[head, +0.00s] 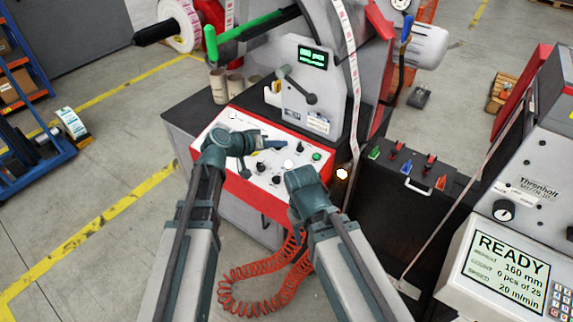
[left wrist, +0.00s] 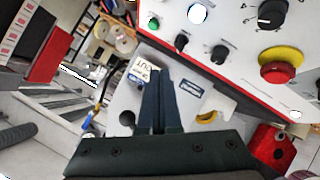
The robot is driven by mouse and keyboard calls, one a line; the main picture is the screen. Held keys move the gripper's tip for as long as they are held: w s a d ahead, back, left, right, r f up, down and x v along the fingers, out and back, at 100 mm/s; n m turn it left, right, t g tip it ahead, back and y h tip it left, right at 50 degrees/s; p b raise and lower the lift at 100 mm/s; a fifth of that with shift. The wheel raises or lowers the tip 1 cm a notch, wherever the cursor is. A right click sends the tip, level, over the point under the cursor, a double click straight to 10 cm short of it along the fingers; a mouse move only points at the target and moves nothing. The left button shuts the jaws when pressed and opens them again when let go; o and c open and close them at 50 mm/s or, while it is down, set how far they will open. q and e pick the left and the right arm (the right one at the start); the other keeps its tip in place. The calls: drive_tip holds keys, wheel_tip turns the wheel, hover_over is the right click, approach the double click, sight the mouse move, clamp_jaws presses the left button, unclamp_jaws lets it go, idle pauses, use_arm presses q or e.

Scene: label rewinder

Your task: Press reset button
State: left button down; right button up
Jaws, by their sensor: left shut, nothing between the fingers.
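The white control panel with a red border (head: 217,128) lies in front of the machine, with several buttons and knobs. A round white button (head: 288,163) and a green button (head: 317,156) show on its right part. In the left wrist view a white button (left wrist: 197,13), a green button (left wrist: 153,23), black knobs and a red mushroom button (left wrist: 278,65) on a yellow collar show. No label reading reset is legible. My left gripper (head: 284,147) is shut and empty over the panel; its fingers (left wrist: 157,82) show closed together. My right arm ends near the panel's front edge, its fingertips hidden.
A green readout (head: 312,57) and a lever stand behind the panel. A black case (head: 400,205) with coloured clips stands to the right, beside a printer screen reading READY (head: 508,268). A coiled red hose (head: 250,285) hangs below the panel between my arms.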

sight(289, 164)
use_arm(q)
drive_tip(key=shift+f, duration=0.2)
drive_tip(key=f+b, duration=0.2)
drive_tip(key=b, duration=0.1)
drive_tip(key=w+d+f+b, duration=0.1)
drive_tip(key=f+b, duration=0.1)
drive_tip(key=f, duration=0.1)
drive_tip(key=w+f+b, duration=0.1)
drive_tip(key=f+b, duration=0.2)
drive_tip(key=shift+d+f+b, duration=0.1)
drive_tip(key=shift+d+b, duration=0.15)
drive_tip(key=shift+b, duration=0.05)
idle(1.7)
drive_tip(key=shift+d+f+b, duration=0.1)
drive_tip(key=shift+f+b, duration=0.25)
drive_tip(key=shift+f, duration=0.05)
drive_tip(key=shift+w+f+b, duration=0.1)
drive_tip(key=shift+f+b, duration=0.3)
idle(0.5)
drive_tip(key=shift+r, duration=0.15)
drive_tip(key=shift+s+r+p, duration=0.2)
drive_tip(key=shift+r+p, duration=0.5)
drive_tip(key=shift+p, duration=0.1)
